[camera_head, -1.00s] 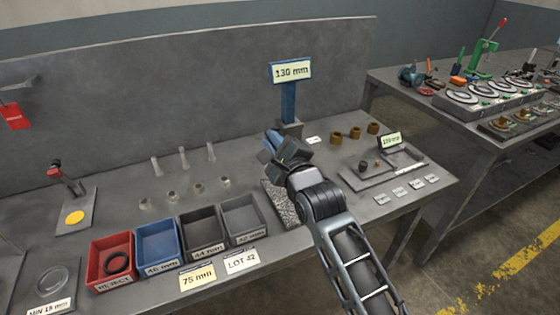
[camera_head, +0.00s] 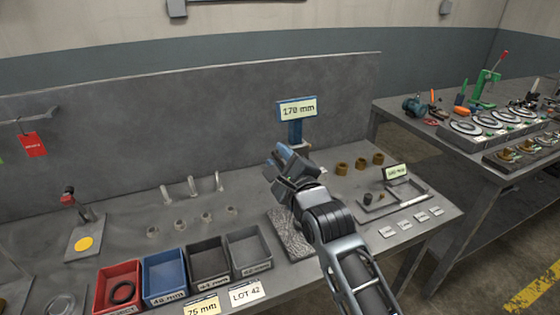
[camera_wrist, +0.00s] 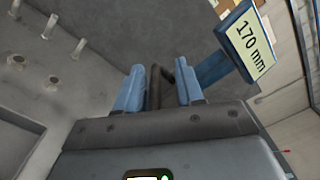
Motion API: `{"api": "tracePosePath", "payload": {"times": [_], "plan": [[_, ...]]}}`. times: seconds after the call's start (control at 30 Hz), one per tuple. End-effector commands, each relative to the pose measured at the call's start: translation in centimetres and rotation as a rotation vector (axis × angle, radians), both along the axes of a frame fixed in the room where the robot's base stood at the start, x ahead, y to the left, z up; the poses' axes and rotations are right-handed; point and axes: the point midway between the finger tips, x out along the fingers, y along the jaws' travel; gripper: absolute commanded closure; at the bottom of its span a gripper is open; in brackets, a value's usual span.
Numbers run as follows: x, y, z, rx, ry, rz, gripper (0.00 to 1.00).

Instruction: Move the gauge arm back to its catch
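The gauge is a blue post (camera_head: 296,130) on the bench with a display (camera_head: 297,110) reading 170 mm. The display (camera_wrist: 251,40) and post (camera_wrist: 222,64) also show at the upper right of the wrist view. My gripper (camera_head: 283,163) is in front of the post, above a speckled grey plate (camera_head: 291,233). In the wrist view my gripper's blue fingers (camera_wrist: 160,85) stand apart with a dark bar (camera_wrist: 153,90), seemingly the gauge arm, between them. Its contact with the right finger is unclear. The catch cannot be made out.
Red (camera_head: 118,290), blue (camera_head: 166,274) and two grey bins line the bench's front left. Small metal parts stand behind them. A grey panel (camera_head: 180,120) rises behind.

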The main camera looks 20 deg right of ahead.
Motion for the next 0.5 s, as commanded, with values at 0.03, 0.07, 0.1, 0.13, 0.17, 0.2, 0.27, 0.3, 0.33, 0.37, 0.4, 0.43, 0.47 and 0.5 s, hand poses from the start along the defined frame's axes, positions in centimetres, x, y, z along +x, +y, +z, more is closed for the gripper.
{"api": "tracePosePath", "payload": {"times": [0.03, 0.07, 0.1, 0.13, 0.17, 0.2, 0.27, 0.3, 0.33, 0.37, 0.4, 0.43, 0.47, 0.5], "plan": [[0.0, 0.0, -0.1, 0.0, 0.001, 0.0, 0.62], [0.0, 0.0, -0.1, 0.0, 0.002, 0.0, 0.62], [0.0, 0.0, -0.2, 0.0, 0.003, -0.001, 0.62], [0.0, 0.0, -0.2, 0.0, 0.004, 0.0, 0.62], [0.0, 0.0, -0.2, 0.0, 0.004, 0.0, 0.62], [0.0, 0.0, -0.2, 0.0, 0.004, 0.0, 0.62], [-0.2, 0.0, -0.3, 0.0, 0.005, 0.0, 0.62], [-0.5, 0.0, -0.4, 0.0, 0.005, 0.0, 0.62], [-0.8, 0.0, -0.4, 0.0, 0.005, 0.0, 0.62], [-1.1, 0.0, -0.4, 0.0, 0.005, 0.0, 0.62], [-1.7, 0.0, -0.5, 0.0, 0.006, 0.0, 0.62], [-2.2, 0.0, -0.5, 0.0, 0.006, 0.0, 0.62], [-2.6, 0.0, -0.5, 0.0, 0.005, 0.0, 0.62], [-3.4, 0.0, -0.5, -0.001, 0.005, 0.0, 0.62]]}}
